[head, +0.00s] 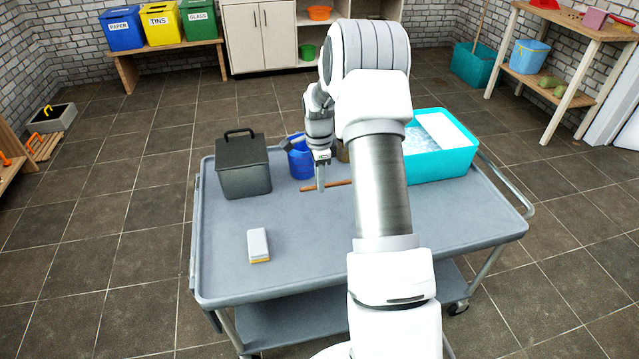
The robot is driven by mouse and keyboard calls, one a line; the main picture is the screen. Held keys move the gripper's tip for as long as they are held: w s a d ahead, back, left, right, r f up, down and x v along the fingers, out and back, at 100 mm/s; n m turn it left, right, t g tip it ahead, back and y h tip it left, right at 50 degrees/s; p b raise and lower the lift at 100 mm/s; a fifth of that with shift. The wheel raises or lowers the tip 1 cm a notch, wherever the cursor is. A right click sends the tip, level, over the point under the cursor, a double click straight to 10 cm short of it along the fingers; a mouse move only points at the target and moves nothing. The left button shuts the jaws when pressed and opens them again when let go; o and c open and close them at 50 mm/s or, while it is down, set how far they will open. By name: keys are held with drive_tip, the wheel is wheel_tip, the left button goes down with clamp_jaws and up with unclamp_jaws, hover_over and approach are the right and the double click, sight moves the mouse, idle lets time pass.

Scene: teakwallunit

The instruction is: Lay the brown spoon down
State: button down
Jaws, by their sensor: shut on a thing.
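The brown spoon (338,184) shows as a thin brown stick, roughly level, over the grey cart top (300,225). Its right end runs behind my arm, so its full shape is hidden. My gripper (320,186) points down and is shut on the spoon near the stick's left part. The spoon is very low over the cart top; I cannot tell whether it touches it.
A dark lidded box (243,168) stands left and a blue container (301,160) just behind my gripper. A turquoise tub (440,165) stands right, partly behind my arm. A white-and-yellow sponge-like block (258,245) lies front left. The cart's front middle is clear.

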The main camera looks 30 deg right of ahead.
sight(319, 211)
idle(0.3)
drive_tip(key=shift+f+b, duration=2.1)
drive_tip(key=shift+f, duration=1.85)
drive_tip(key=shift+f, duration=0.5)
drive_tip(key=c, duration=0.7)
unclamp_jaws()
drive_tip(key=shift+c, duration=0.2)
drive_tip(key=shift+r, duration=0.1)
